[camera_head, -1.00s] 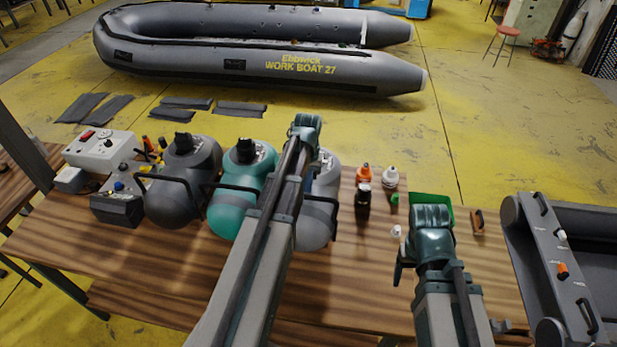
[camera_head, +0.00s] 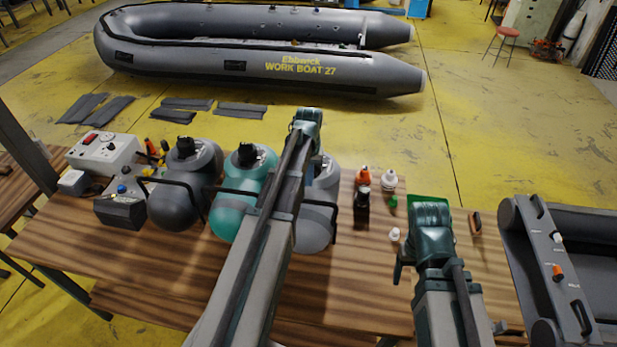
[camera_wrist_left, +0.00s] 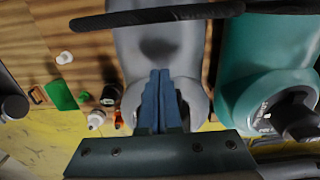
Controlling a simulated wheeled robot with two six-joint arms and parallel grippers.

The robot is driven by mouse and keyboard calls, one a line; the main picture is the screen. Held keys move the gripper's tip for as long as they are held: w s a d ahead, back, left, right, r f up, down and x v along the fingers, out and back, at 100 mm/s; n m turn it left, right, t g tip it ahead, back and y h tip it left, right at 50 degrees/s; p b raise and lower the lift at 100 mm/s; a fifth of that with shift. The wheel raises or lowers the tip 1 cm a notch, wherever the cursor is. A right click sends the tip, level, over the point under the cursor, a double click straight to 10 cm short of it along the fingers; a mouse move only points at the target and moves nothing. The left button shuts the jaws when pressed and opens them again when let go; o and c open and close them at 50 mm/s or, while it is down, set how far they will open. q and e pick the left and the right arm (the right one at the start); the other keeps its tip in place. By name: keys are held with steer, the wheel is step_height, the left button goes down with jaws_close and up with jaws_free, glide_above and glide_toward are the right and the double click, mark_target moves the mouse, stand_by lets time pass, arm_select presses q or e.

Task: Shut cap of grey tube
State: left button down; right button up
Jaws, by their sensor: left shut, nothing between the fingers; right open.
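The light grey tube (camera_head: 316,228) stands on the wooden table, right of the teal tube (camera_head: 232,212) and the dark grey tube (camera_head: 178,205). My left arm crosses in front of it in the head view. My left gripper (camera_head: 307,122) is over its top end, and the cap there is hidden. In the left wrist view the light grey tube (camera_wrist_left: 158,55) fills the middle. My left gripper (camera_wrist_left: 161,80) is shut and empty in front of the tube's neck end, its blue fingers together. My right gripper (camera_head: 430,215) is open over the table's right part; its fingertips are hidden.
Small bottles, one orange-topped (camera_head: 362,177) and one white (camera_head: 389,180), stand right of the tubes. A grey boat part with valves (camera_head: 558,260) is at the far right. A control box (camera_head: 103,153) is at the left. The front of the table is clear.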

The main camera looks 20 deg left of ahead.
arm_select(q)
steer(key=shift+w+a+r+p, duration=0.1)
steer(key=shift+w+r+p, duration=0.25)
steer(key=shift+r, duration=0.2)
